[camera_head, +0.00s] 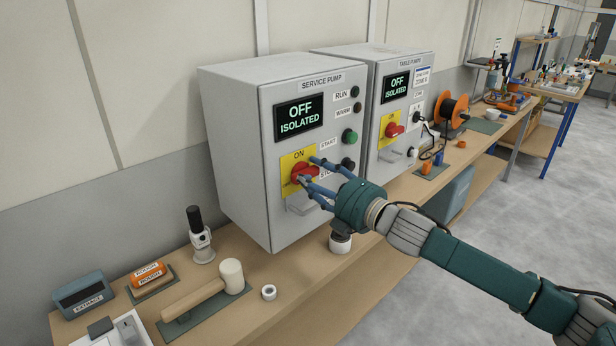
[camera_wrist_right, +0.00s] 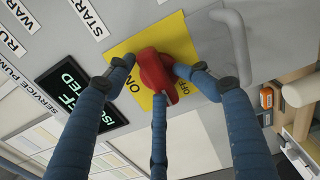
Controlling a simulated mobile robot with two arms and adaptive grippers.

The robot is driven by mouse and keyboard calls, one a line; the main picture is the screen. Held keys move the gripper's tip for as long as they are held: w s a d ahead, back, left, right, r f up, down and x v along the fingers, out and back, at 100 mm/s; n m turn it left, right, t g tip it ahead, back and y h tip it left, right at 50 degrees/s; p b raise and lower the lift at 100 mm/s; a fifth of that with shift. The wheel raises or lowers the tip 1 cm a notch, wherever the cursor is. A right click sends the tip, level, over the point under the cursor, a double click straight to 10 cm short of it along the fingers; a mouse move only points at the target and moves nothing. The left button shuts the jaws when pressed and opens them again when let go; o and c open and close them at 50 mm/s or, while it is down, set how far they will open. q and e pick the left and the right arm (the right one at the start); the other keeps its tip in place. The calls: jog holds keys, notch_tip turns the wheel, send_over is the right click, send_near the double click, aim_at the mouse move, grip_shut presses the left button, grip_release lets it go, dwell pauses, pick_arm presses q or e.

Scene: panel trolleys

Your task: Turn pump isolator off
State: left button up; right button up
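The service pump cabinet (camera_head: 236,150) is a grey box whose screen (camera_head: 299,117) reads "OFF ISOLATED". Its isolator is a red rotary knob (camera_head: 304,173) on a yellow plate (camera_head: 290,160); the wrist view also shows the knob (camera_wrist_right: 154,72). My right gripper (camera_head: 314,178) reaches in from the right with its blue fingers around the knob. In the right wrist view, two fingertips lie against opposite sides of the knob and the third finger (camera_wrist_right: 158,140) comes up from below. The knob's exact angle is partly hidden by the fingers. My left gripper is out of view.
The table pumps cabinet (camera_head: 365,75) beside it also reads "OFF ISOLATED" and has its own red knob (camera_head: 394,130). A grey bar handle (camera_head: 307,205) sits below the gripped knob. A mallet (camera_head: 205,292), tape roll (camera_head: 268,292) and orange block (camera_head: 148,273) lie on the bench.

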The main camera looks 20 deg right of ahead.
jog(key=b+v, duration=0.4)
jog(key=v, duration=0.3)
dwell(0.4)
